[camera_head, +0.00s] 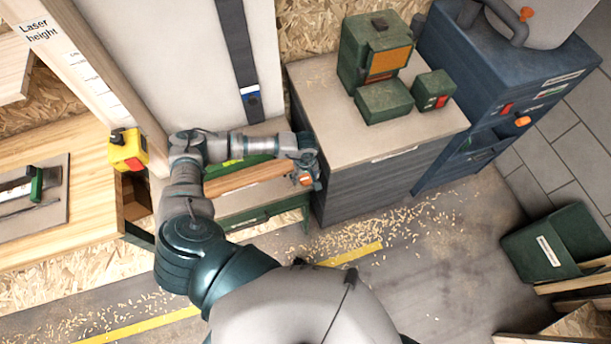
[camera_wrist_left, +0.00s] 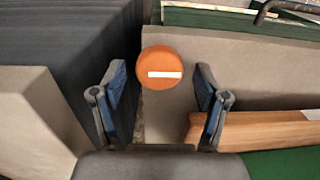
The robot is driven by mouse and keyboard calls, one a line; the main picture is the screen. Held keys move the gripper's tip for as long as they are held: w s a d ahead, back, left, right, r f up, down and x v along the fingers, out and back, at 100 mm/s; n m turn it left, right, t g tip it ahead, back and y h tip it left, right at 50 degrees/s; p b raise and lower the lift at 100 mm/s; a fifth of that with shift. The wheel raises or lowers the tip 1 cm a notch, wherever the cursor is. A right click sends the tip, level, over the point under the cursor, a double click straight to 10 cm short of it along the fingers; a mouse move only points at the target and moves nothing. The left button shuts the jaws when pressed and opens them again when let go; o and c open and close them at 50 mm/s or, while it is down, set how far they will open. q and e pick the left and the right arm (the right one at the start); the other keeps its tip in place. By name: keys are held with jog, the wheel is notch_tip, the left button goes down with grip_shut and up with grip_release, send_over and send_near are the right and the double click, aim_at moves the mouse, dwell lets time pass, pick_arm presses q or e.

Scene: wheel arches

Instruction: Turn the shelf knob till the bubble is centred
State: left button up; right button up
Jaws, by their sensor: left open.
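An orange round knob (camera_wrist_left: 161,68) with a white bar across its face shows in the left wrist view, in front of a beige panel (camera_wrist_left: 235,70). My left gripper (camera_wrist_left: 160,88) is open, with one finger to each side of the knob; the fingers do not touch it. In the head view the gripper (camera_head: 308,181) is at the right end of a wooden shelf board (camera_head: 245,180), with a bit of orange showing by its fingers. A small yellow-green patch (camera_head: 232,162) shows behind the board; I cannot tell if it is the level, and no bubble can be made out.
A dark grey cabinet (camera_head: 375,185) stands close to the right of the gripper, with green boxes on its top. A yellow box with a red part (camera_head: 128,150) hangs at the left near the wooden bench (camera_head: 75,215). Shavings litter the open floor in front.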

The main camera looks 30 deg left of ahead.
pick_arm(q)
jog(key=shift+f, duration=0.1)
jog(key=c, duration=1.2)
jog(key=shift+o, duration=0.2)
jog(key=shift+n, duration=0.3)
